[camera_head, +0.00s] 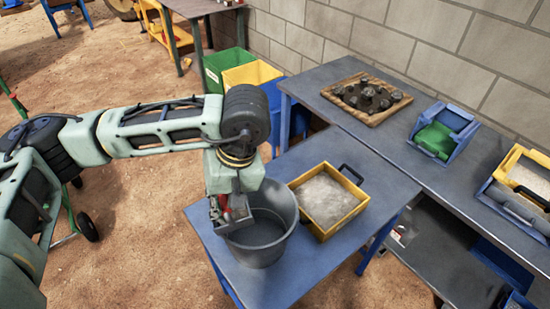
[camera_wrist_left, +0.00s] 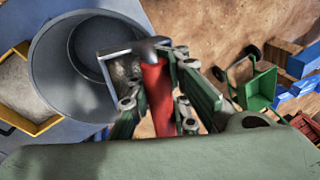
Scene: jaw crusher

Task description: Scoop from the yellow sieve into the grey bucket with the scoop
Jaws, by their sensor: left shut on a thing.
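The yellow sieve (camera_head: 326,197) sits on the low blue table, with pale grey granular material in it and a black handle at its far right. The grey bucket (camera_head: 262,238) stands left of it on the same table. My left gripper (camera_head: 226,203) is shut on the red handle of the scoop (camera_head: 232,216), above the bucket's near-left rim. In the left wrist view the metal scoop (camera_wrist_left: 122,68) overlaps the bucket's opening (camera_wrist_left: 60,60) and holds some dark grey material. The bucket's bottom is partly hidden by the scoop. My right gripper is out of view.
A longer blue bench (camera_head: 385,130) runs along the block wall. It carries a wooden tray of dark stones (camera_head: 366,98), a green and blue container (camera_head: 445,132) and a yellow-framed box (camera_head: 525,180). Green and yellow bins (camera_head: 228,66) stand behind my arm.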

